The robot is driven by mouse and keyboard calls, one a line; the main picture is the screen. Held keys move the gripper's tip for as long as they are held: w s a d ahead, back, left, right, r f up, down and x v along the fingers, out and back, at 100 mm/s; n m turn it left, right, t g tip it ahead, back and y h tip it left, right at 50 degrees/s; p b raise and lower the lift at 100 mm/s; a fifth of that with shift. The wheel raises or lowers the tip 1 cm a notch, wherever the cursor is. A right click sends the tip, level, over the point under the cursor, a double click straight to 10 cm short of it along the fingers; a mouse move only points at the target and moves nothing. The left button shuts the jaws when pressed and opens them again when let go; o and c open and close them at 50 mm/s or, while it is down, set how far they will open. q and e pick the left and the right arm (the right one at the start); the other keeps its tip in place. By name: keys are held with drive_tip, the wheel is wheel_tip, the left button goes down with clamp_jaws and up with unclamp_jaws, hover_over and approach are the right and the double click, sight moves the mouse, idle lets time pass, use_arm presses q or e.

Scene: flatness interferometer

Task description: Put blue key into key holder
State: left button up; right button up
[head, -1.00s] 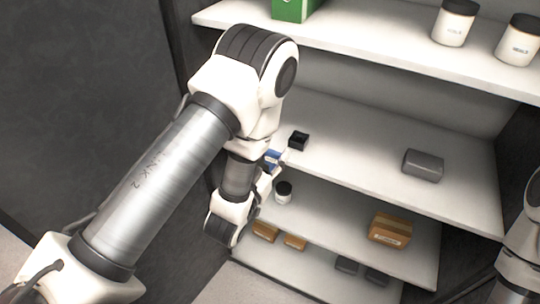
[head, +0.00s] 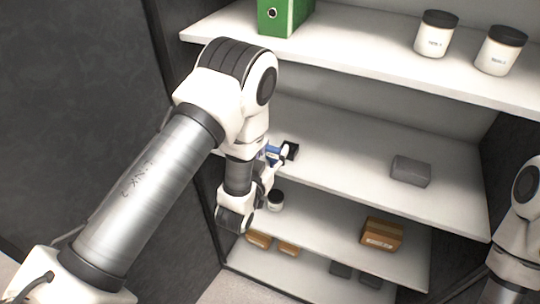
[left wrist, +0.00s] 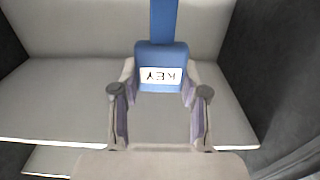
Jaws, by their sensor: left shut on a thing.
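The blue key (head: 272,153) is in my left gripper (head: 277,157), over the left part of the middle shelf. In the left wrist view the blue key (left wrist: 161,54) has a white label reading KEY upside down, and its blue shaft points away from the gripper. The two fingers of my left gripper (left wrist: 160,84) are shut on its sides. A small black box, which looks like the key holder (head: 291,150), sits on the shelf just right of the key. I cannot tell whether they touch. The holder does not show in the left wrist view.
A grey block (head: 411,171) lies on the same shelf to the right. A green binder (head: 285,14) and two white jars with black lids (head: 436,35) stand on the shelf above. The middle of the shelf is clear.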

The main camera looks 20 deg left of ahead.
use_arm(q)
drive_tip(key=w+b, duration=0.1)
drive_tip(key=w, duration=0.3)
drive_tip(key=w+f+b, duration=0.1)
drive_tip(key=w, duration=0.3)
drive_tip(key=w+f+b, duration=0.1)
drive_tip(key=w, duration=0.3)
drive_tip(key=shift+w+d+f, duration=0.1)
drive_tip(key=shift+w+d, duration=0.05)
drive_tip(key=shift+d, duration=0.05)
idle(0.7)
drive_tip(key=shift+f+b, duration=1.15)
drive_tip(key=shift+f, duration=0.15)
idle(0.4)
drive_tip(key=o, duration=1.3)
drive_tip(key=s, duration=1.2)
drive_tip(key=shift+a, duration=0.15)
